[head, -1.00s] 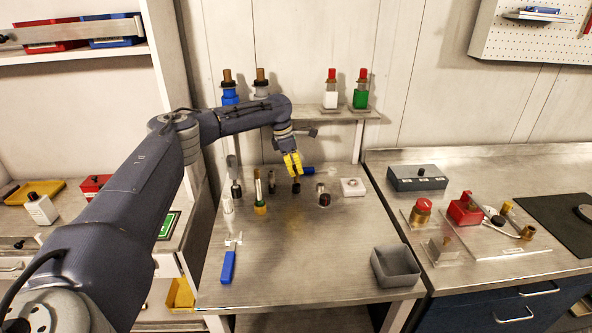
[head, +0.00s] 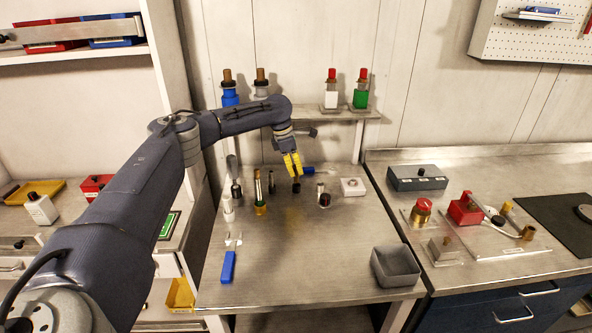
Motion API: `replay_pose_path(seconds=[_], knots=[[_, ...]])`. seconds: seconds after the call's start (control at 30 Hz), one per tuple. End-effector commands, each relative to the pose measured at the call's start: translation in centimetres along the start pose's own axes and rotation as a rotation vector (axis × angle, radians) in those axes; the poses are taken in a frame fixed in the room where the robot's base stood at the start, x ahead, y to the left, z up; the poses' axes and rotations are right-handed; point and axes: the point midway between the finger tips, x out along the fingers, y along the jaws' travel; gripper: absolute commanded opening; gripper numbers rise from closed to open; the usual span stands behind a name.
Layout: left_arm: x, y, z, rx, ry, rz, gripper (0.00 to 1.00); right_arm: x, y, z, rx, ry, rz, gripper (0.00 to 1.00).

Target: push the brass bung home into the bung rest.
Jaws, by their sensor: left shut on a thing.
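My left gripper (head: 292,165) points down over the middle bench, its yellow fingers shut on a small brass-brown piece, which I take to be the brass bung (head: 296,180). The fingers hide its upper part. Just below it is a small dark upright base (head: 297,188), which may be the bung rest. The piece and base line up and seem to touch, but how deep the bung sits is too small to tell. My right gripper is not in view.
Close to the gripper stand a dark-topped cylinder (head: 271,184), a tall tube on a yellow base (head: 259,190) and a metal cylinder (head: 322,196). A white block (head: 352,187) is to the right. A grey bin (head: 394,266) stands front right. The bench front is mostly clear.

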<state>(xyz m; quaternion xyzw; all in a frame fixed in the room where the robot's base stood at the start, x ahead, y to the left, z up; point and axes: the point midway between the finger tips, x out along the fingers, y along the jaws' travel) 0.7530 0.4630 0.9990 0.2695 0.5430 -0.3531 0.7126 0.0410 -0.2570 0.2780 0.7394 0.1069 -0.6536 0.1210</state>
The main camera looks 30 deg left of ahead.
Motion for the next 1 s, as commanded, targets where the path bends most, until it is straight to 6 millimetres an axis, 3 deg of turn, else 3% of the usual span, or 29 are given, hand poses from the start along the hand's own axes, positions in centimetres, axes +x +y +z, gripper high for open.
replay_pose_path(seconds=[1.0], knots=[[2.0, 0.0, -0.5, 0.0, -0.001, 0.0, 0.0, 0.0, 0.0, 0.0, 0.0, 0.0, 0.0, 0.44]])
